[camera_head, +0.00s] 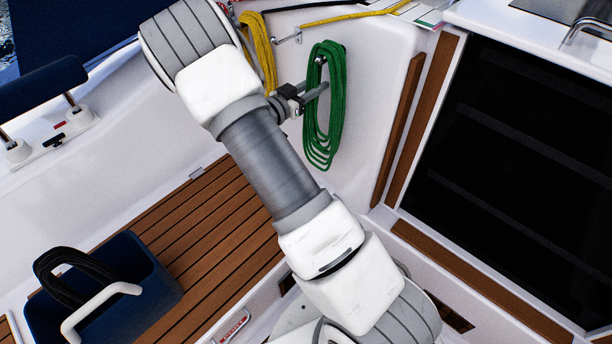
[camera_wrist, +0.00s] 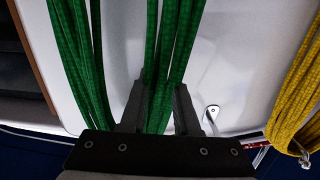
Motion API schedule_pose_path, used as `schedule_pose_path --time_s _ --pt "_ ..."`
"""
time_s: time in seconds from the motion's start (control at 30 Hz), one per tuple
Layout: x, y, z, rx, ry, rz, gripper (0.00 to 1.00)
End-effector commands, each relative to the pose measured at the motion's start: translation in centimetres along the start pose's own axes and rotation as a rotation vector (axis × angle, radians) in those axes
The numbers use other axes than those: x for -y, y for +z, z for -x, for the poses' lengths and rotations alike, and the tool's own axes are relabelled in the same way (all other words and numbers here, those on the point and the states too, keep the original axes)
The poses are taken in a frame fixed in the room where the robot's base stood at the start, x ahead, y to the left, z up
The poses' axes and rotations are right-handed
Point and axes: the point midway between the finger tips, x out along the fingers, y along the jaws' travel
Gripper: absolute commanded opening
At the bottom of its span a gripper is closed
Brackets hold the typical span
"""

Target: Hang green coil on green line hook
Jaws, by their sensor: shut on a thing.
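The green coil (camera_head: 337,98) hangs upright in long loops in front of the white cockpit wall. My gripper (camera_head: 316,92) is shut on part of its strands from the left side. In the wrist view, strands of the green coil (camera_wrist: 165,60) pass between the two fingers of my gripper (camera_wrist: 160,105), and another bundle lies left of them. A small metal piece (camera_head: 320,61) shows at the coil's top; I cannot tell whether the coil rests on it. A metal hook (camera_head: 291,38) stands on the wall between the green and yellow coils, and a metal fitting (camera_wrist: 211,114) shows in the wrist view.
A yellow coil (camera_head: 265,55) hangs left of the green one, close to my arm. Brown wooden trim (camera_head: 398,130) and a dark companionway (camera_head: 510,160) lie to the right. A blue bin (camera_head: 135,268) with black rope (camera_head: 62,278) sits at lower left on the slatted floor.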

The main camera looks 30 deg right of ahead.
Motion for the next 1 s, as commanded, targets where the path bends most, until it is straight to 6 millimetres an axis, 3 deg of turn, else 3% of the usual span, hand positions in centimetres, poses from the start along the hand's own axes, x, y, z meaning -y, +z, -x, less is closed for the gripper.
schedule_pose_path --time_s 1.0 --pt "0.05 0.45 -0.41 -0.005 0.0 -0.001 0.0"
